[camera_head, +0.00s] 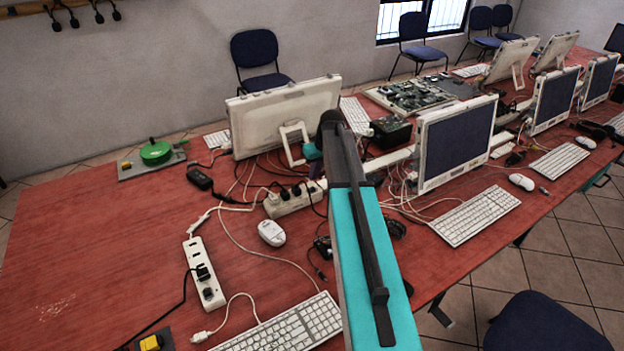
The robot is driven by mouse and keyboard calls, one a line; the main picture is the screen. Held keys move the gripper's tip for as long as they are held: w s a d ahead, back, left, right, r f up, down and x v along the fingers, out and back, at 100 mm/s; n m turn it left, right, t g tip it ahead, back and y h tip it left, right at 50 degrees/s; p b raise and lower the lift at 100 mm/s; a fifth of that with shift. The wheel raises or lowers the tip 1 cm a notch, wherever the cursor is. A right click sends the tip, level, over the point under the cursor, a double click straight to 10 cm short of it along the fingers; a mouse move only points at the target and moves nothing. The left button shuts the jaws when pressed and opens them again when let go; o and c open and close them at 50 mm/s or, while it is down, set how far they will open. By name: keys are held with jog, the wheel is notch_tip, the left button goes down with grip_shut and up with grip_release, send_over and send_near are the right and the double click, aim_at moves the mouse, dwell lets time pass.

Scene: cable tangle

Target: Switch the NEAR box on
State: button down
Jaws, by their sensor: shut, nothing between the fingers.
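A dark grey box with a yellow switch (150,342) is cut off by the bottom edge at the lower left; I take it as the near box. I cannot tell the switch's position. Another grey plate with a green round knob (156,152) and a small yellow part lies at the far left of the table. My teal and black arm reaches from the bottom middle to the table's centre. My gripper (317,184) is shut and empty, partly hidden behind my arm. It is above the cables near a white power strip (288,202), well away from the near box.
Another power strip (204,273) with a black plug lies at the left. A white mouse (271,232), a keyboard (285,327), monitors (456,142) and tangled cables crowd the middle and right. The red table (85,235) is mostly clear at the left.

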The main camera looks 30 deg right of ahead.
jog(key=d+b+v, duration=0.1)
jog(key=b+v, duration=0.1)
jog(key=v, duration=0.6)
jog(key=shift+r, duration=0.2)
jog(key=shift+s+a, duration=0.1)
jog(key=shift+s, duration=0.05)
